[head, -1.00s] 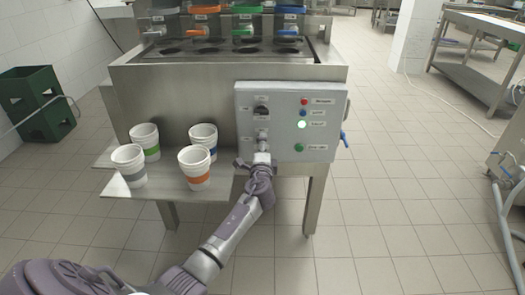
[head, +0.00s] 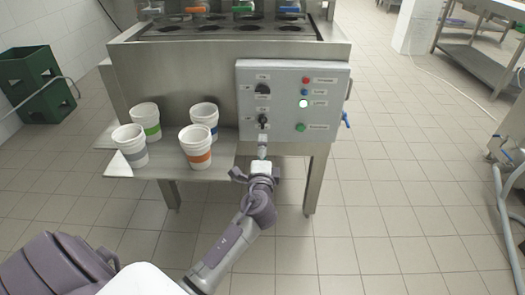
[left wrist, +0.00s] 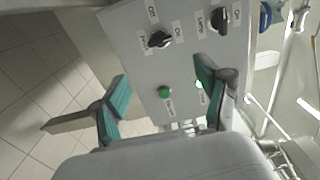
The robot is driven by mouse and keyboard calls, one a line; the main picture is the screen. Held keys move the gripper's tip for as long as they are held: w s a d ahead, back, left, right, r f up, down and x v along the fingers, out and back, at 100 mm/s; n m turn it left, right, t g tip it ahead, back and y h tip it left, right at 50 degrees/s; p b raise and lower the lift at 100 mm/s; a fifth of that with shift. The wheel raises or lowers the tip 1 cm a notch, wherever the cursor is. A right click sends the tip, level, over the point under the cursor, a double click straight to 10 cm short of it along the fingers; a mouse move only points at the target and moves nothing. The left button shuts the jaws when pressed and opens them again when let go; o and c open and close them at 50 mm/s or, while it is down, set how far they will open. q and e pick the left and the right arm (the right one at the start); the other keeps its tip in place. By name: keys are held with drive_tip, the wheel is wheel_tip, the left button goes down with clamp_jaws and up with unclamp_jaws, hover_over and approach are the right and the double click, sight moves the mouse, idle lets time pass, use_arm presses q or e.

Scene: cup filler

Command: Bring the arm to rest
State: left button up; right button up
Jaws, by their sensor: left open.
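My left gripper (head: 262,150) is open and empty in front of the lower part of the grey control panel (head: 333,112). In the left wrist view, its two teal-padded fingers (left wrist: 163,95) are spread wide with nothing between them, and the panel (left wrist: 185,65) lies beyond. The panel carries an upper black knob (head: 263,89) and a lower black knob (head: 263,120). The gripper is below the lower knob and appears apart from it. Both knobs show in the wrist view too. My right gripper is in neither view.
Several white cups with coloured bands, including an orange-banded cup (head: 196,148), stand on the steel shelf (head: 216,172) left of my gripper. A lit indicator (head: 304,103) and a green button (head: 300,127) are on the panel. A green crate (head: 38,82) stands far left. Floor at right is open.

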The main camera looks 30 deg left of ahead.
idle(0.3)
